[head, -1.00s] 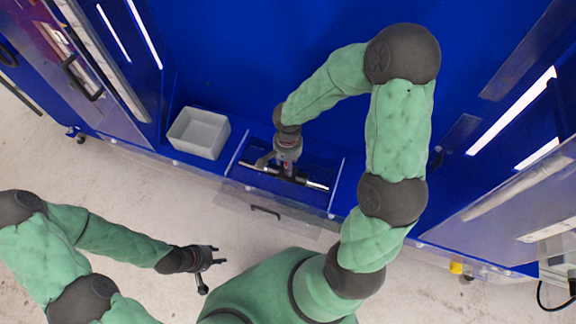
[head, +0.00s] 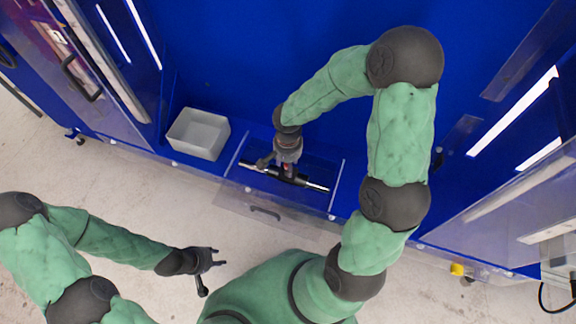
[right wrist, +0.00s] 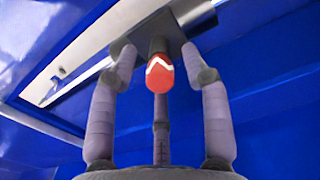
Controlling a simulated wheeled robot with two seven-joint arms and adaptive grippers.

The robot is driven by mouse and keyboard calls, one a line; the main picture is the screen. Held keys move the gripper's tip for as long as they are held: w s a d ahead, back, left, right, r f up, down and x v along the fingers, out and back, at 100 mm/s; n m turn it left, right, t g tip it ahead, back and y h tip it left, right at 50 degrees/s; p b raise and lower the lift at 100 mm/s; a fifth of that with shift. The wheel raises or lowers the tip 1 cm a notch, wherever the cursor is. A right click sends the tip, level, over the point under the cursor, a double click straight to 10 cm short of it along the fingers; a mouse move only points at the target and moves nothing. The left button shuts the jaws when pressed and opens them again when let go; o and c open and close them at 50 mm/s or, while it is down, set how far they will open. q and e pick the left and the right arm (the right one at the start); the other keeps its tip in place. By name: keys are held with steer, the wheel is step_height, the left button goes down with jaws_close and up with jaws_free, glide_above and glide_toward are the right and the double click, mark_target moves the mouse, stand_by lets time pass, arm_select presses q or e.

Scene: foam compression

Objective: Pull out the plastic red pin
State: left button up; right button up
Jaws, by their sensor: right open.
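The red pin (right wrist: 160,75) shows in the right wrist view, its red end with a white mark facing the camera. It sits below a dark block on a metal bar (right wrist: 80,62). My right gripper (right wrist: 158,62) has its fingers spread around the pin, with visible gaps between the fingers and the red end. In the head view my right gripper (head: 287,168) is down at the bar (head: 316,186) inside the blue machine, and it hides the pin there. My left gripper (head: 214,262) is open and empty over the floor, away from the machine.
A grey open bin (head: 198,134) stands on the blue ledge left of my right gripper. A clear panel with a dark handle (head: 265,213) is at the machine's front edge. Clear doors stand open at both sides. The floor around my left gripper is free.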

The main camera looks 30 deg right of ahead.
steer(key=shift+b, duration=0.3)
stand_by(0.5)
jaws_close()
steer(key=shift+r, duration=0.15)
steer(key=shift+r+p, duration=1.85)
steer(key=shift+r, duration=1.05)
